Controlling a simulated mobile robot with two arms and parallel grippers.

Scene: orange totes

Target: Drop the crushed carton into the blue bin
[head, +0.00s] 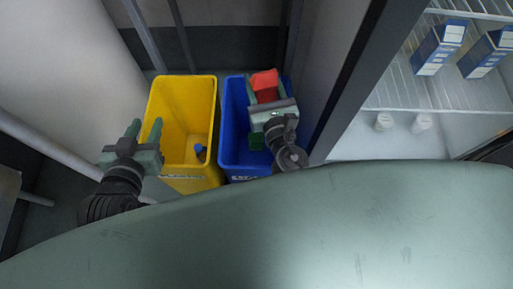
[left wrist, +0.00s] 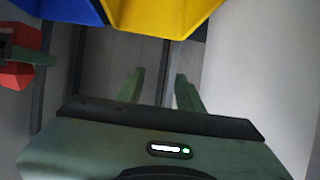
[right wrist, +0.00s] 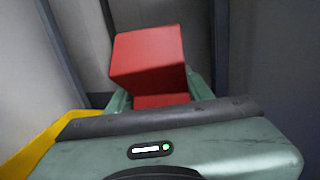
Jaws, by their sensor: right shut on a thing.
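A red box-shaped carton (head: 264,80) is held over the blue bin (head: 232,110) by my right gripper (head: 268,98). In the right wrist view the carton (right wrist: 148,55) sits between the two green fingers, which are shut on it. The carton also shows in the left wrist view (left wrist: 16,75). The blue bin stands upright on the floor, partly hidden by my right arm. My left gripper (head: 144,130) is open and empty, at the left side of the yellow bin. Its two fingers stand apart in the left wrist view (left wrist: 160,88).
A yellow bin (head: 167,95) stands left of the blue one, with a small blue item (head: 200,152) inside. A green item (head: 256,141) shows at the blue bin. A fridge-like shelf (head: 400,95) with blue-white boxes (head: 439,47) is at the right. Metal posts stand behind.

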